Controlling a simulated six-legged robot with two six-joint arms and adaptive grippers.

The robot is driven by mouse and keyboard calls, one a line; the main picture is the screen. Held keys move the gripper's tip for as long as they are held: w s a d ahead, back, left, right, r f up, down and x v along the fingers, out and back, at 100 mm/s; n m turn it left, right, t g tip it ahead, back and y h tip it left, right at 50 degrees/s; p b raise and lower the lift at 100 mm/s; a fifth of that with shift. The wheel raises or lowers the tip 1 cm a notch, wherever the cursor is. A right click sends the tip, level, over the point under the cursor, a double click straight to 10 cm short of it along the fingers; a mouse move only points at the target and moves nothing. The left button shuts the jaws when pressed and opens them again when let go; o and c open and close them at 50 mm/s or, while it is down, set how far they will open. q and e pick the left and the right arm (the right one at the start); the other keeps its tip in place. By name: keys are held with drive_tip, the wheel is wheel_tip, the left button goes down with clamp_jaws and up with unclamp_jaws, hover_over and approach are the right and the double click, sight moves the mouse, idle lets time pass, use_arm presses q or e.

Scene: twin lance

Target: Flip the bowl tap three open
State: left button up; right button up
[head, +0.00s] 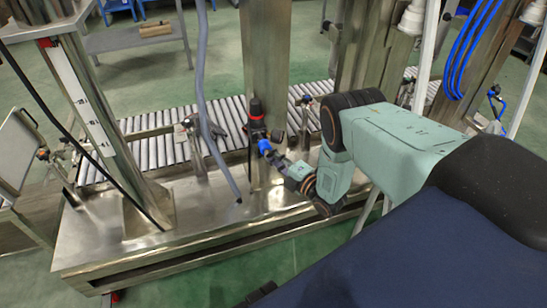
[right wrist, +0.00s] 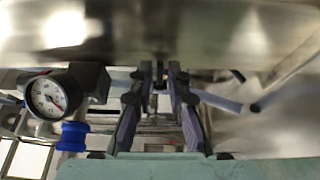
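I cannot tell for certain which fitting is bowl tap three. An air regulator (head: 256,110) with a black and red top stands at the middle steel column, with a blue fitting (head: 264,147) below it. My right gripper (head: 277,157) reaches in from the right, close to that blue fitting. In the right wrist view its two fingers (right wrist: 161,80) stand apart with a gap between the tips. A small dark part shows in or behind the gap; contact cannot be told. A dial gauge (right wrist: 47,97) and a blue fitting (right wrist: 72,136) are left of the fingers. My left gripper is not seen.
A roller conveyor (head: 150,150) runs behind the steel bench (head: 110,235). A grey hose (head: 207,120) hangs left of the regulator. Small fittings on posts stand at the left (head: 187,125) and right (head: 305,101). A blurred metal surface (right wrist: 200,25) fills the top of the wrist view.

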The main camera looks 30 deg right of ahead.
drive_tip(key=s+d, duration=0.2)
drive_tip(key=s, duration=0.9)
drive_tip(key=shift+s, duration=0.4)
